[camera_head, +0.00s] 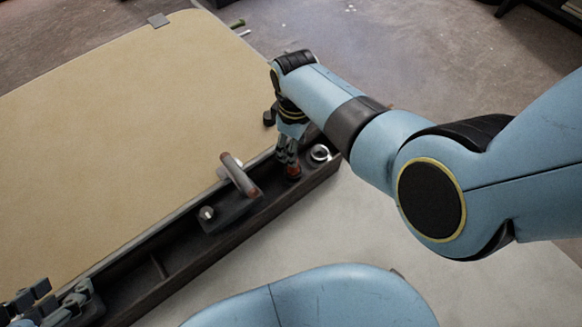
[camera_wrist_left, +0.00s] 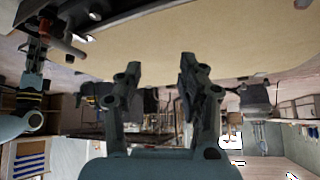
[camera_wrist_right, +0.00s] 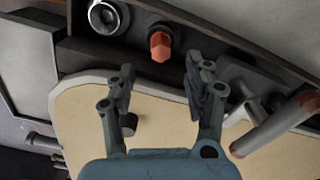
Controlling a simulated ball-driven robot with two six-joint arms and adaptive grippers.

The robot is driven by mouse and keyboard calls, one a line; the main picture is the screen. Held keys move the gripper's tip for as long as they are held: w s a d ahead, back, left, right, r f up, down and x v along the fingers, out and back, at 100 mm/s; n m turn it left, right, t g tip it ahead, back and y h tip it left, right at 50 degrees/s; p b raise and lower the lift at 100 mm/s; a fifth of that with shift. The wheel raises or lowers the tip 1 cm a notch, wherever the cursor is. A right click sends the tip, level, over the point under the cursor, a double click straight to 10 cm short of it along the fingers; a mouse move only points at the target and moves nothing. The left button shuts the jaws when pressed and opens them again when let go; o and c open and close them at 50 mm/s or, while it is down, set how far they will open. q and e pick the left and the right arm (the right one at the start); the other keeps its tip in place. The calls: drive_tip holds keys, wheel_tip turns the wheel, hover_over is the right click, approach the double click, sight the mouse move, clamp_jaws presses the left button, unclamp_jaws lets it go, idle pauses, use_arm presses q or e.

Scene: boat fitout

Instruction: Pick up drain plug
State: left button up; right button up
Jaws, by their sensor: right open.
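The drain plug (camera_head: 293,172) appears to be the small piece with an orange-red hexagonal top and dark base, standing in the dark tray along the board's edge. It shows clearly in the right wrist view (camera_wrist_right: 160,46), just beyond the fingertips and roughly between their lines. My right gripper (camera_head: 287,153) is close to the plug; its fingers (camera_wrist_right: 166,76) are apart and nothing is between them. My left gripper (camera_head: 48,302) is at the lower left corner, over the tray's near end. In the left wrist view its fingers (camera_wrist_left: 158,70) are apart and empty.
A silver ring-shaped fitting (camera_head: 319,153) sits right of the plug; it also shows in the right wrist view (camera_wrist_right: 105,15). A lever-handled fitting (camera_head: 240,176) stands left of the plug. The tray (camera_head: 157,265) has raised walls. The tan board (camera_head: 130,130) is largely clear.

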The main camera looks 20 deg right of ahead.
wheel_tip(320, 180, down, 2)
drive_tip(key=shift+s+b, duration=0.1)
drive_tip(key=shift+b, duration=0.4)
drive_tip(key=shift+f+b, duration=0.3)
drive_tip(key=shift+f, duration=0.2)
drive_tip(key=shift+f+b, duration=0.8)
drive_tip(key=shift+f, duration=0.05)
drive_tip(key=shift+a+f+b, duration=0.15)
drive_tip(key=shift+f+b, duration=1.4)
drive_tip(key=shift+f, duration=0.15)
use_arm(q)
drive_tip(key=w+d+r+m+t+h, duration=0.1)
drive_tip(key=w+r+t, duration=0.3)
drive_tip(key=r+t, duration=0.3)
drive_tip(key=w+d+r+m+t+h, duration=0.1)
drive_tip(key=w+r+t, duration=0.4)
drive_tip(key=r, duration=0.3)
drive_tip(key=shift+w+d+r+t+h, duration=0.2)
drive_tip(key=shift+d+r+t+h, duration=0.2)
drive_tip(key=shift+t, duration=0.5)
use_arm(e)
drive_tip(key=shift+c, duration=0.3)
clamp_jaws()
